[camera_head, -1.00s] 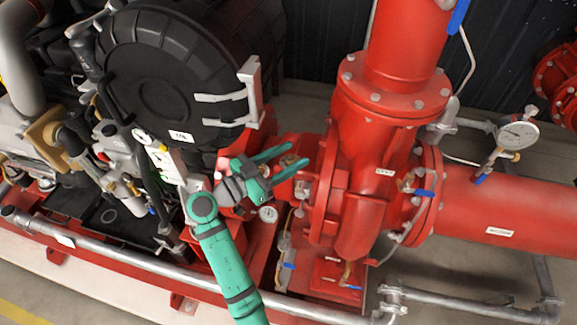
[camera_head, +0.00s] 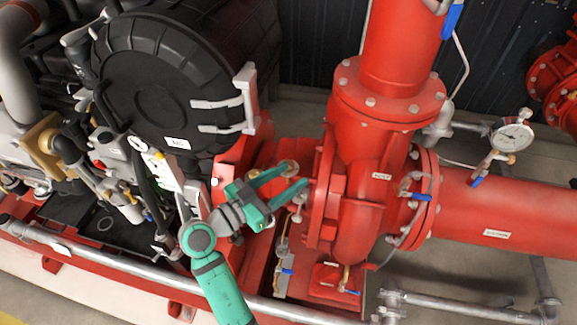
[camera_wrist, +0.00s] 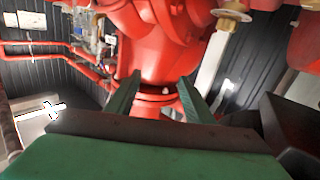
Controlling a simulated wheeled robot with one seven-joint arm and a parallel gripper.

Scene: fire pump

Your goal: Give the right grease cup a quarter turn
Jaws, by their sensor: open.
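My gripper (camera_head: 296,176) is open and empty, its two green fingers pointing right toward the red pump casing (camera_head: 355,215). In the head view a small round brass fitting (camera_head: 289,166), which may be a grease cup, shows just behind the upper fingertip. A second brass piece beside the fingers is partly hidden, and I cannot tell which is the right cup. In the wrist view the fingers (camera_wrist: 160,78) have only red pump body beyond them. A brass, flanged fitting (camera_wrist: 232,10) is at the top right there, outside the fingers.
The black engine housing (camera_head: 155,90) with grey brackets (camera_head: 225,115) stands left of my gripper. A pressure gauge (camera_head: 511,137) is on the red suction pipe (camera_head: 500,210) at right. A grey rail (camera_head: 130,265) runs along the front. Small blue-handled valves sit near the pump.

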